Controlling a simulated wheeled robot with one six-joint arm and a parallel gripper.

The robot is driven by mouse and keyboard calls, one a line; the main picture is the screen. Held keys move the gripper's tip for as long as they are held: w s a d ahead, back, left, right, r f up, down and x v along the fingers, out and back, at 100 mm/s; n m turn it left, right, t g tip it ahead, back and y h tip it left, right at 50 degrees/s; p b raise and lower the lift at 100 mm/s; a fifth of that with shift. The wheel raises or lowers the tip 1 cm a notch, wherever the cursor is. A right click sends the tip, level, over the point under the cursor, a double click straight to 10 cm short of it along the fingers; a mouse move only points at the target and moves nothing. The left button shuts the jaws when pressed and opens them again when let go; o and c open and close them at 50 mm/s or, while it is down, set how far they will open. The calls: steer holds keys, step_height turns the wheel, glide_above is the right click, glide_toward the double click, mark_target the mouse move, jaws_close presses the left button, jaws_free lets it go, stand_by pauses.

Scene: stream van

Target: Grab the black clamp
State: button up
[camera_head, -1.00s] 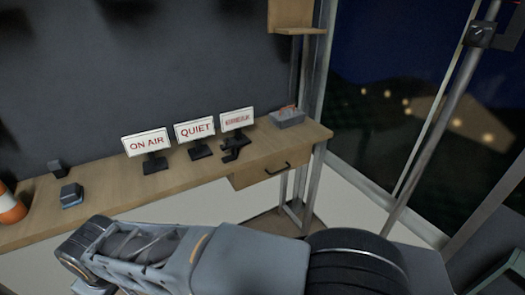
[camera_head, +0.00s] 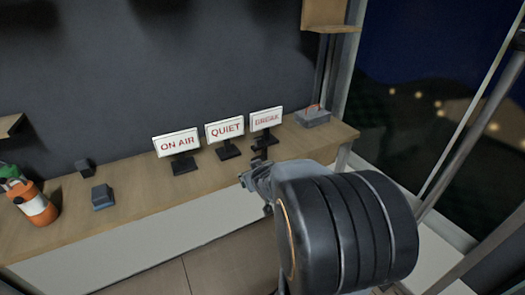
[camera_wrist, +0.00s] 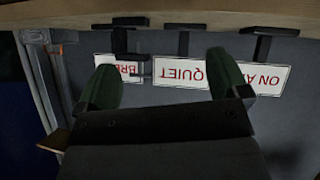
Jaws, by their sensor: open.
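The black clamp (camera_head: 259,151) is a small dark shape on the wooden counter (camera_head: 226,172), in front of the BREAK sign (camera_head: 266,119). My arm hides part of it in the head view. In the upside-down wrist view, a dark shape that looks like the clamp (camera_wrist: 138,67) appears between my fingers, nearer the left one, against the BREAK sign. My gripper (camera_head: 253,180) is at the counter's front, near the clamp. In the wrist view my gripper (camera_wrist: 165,78) has its two green fingers wide apart, with nothing held.
The QUIET sign (camera_head: 226,129) and ON AIR sign (camera_head: 177,143) stand left of the clamp. A grey box (camera_head: 313,117) sits to its right. An orange-and-white container (camera_head: 37,206) and a small block (camera_head: 103,197) are farther left on the counter.

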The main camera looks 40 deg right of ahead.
mark_target(261, 149)
steer(key=s+d+t+y+p, duration=0.1)
steer(key=s+d+t+y, duration=0.1)
steer(key=d+t, duration=0.55)
steer(key=shift+n+g, duration=0.25)
steer(key=shift+n, duration=0.05)
steer(key=w, duration=0.2)
steer(key=w+p, duration=0.1)
steer(key=w, duration=0.2)
steer(key=w+d, duration=0.1)
steer(key=w, duration=0.1)
steer(key=shift+w+d+f+p, duration=0.1)
steer(key=shift+w+f+p, duration=0.1)
steer(key=shift+p, duration=0.1)
steer(key=shift+w+d+f+p, duration=0.15)
steer(key=shift+w+p, duration=0.4)
steer(key=shift+w, duration=0.95)
steer(key=shift+w+d+p, duration=0.2)
steer(key=shift+w+p, duration=0.3)
steer(key=shift+w, duration=1)
steer(key=c, duration=1.2)
